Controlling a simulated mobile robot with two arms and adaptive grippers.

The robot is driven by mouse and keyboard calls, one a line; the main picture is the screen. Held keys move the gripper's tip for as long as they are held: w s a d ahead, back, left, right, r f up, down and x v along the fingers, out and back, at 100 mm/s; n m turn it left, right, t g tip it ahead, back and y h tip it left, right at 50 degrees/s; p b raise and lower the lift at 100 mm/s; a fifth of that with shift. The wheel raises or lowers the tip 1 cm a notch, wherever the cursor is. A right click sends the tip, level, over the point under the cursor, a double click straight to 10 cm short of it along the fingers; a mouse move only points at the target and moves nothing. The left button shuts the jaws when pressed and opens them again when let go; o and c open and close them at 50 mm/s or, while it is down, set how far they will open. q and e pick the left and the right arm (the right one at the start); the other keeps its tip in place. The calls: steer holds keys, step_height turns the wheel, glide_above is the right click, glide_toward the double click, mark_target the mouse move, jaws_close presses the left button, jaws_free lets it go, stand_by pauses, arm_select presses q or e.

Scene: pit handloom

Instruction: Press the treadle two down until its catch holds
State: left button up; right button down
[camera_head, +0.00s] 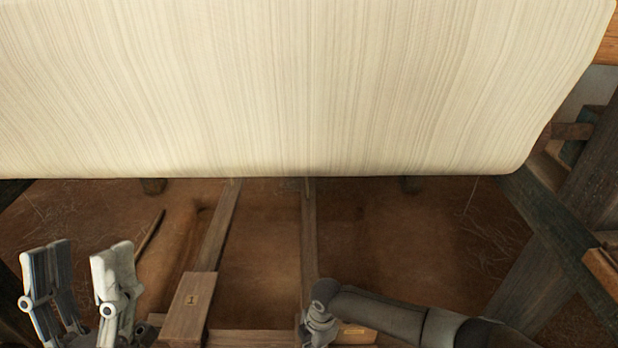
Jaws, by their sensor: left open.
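Two treadle bars run from under the cloth toward me. The second bar, which I take as treadle two (308,235), runs down to my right gripper (316,328). Its near end is hidden behind that gripper and arm. The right gripper is at or above this end; I cannot tell whether it touches, and its fingers are unclear. My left gripper (82,285) is open and empty, left of the pedal block. No catch can be made out.
A broad sheet of pale striped warp (300,90) fills the top and hides the treadles' far ends. Dark wooden frame beams (560,225) stand at the right. A crossbar (250,338) lies low at the front. The brown pit floor (440,240) is open between the beams.

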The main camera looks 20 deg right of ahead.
arm_select(q)
steer(key=w+f+g+y+p, duration=0.3)
steer(key=w+f+g, duration=0.4)
steer(key=w+f, duration=0.15)
step_height(320, 180, down, 14)
steer(key=s+a+g+y+p, duration=0.1)
steer(key=s+g+y+p, duration=0.1)
steer(key=g, duration=0.6)
steer(key=shift+s+a+n+p, duration=0.25)
steer(key=shift+a+n+p, duration=0.05)
steer(key=shift+p, duration=0.1)
